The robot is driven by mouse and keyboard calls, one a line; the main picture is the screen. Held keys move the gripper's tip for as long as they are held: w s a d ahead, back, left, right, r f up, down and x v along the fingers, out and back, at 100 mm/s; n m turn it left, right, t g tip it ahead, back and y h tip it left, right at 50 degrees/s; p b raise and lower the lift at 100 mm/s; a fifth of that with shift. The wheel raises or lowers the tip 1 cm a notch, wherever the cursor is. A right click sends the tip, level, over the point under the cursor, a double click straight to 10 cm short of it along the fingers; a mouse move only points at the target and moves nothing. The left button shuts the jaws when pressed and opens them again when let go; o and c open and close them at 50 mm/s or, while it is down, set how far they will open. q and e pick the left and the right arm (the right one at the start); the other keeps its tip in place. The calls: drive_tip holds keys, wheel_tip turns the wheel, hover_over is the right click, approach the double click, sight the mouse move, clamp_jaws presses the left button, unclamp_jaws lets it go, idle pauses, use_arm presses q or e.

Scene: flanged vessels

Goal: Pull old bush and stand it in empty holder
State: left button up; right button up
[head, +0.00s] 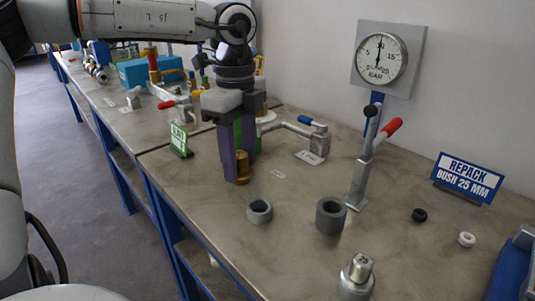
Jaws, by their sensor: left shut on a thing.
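My left gripper (238,168) points down at the table with its purple fingers around a brass-coloured piece (243,165), which looks like the old bush. It is shut on this piece, whose lower end is at or close to the table top; I cannot tell if it touches. The fingers hide part of it. My right gripper is not in view.
A hand lever with a red grip (391,128) stands below a pressure gauge (380,58). A sign (466,178) reads "REPACK BUSH 25 MM". A metal piece (357,275), a black ring (419,215) and a white ring (466,239) are near the front right. Valves crowd the back left.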

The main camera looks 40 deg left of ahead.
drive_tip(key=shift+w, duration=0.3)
use_arm(q)
drive_tip(key=w+d+n, duration=0.2)
drive_tip(key=d, duration=0.1)
drive_tip(key=shift+r, duration=0.15)
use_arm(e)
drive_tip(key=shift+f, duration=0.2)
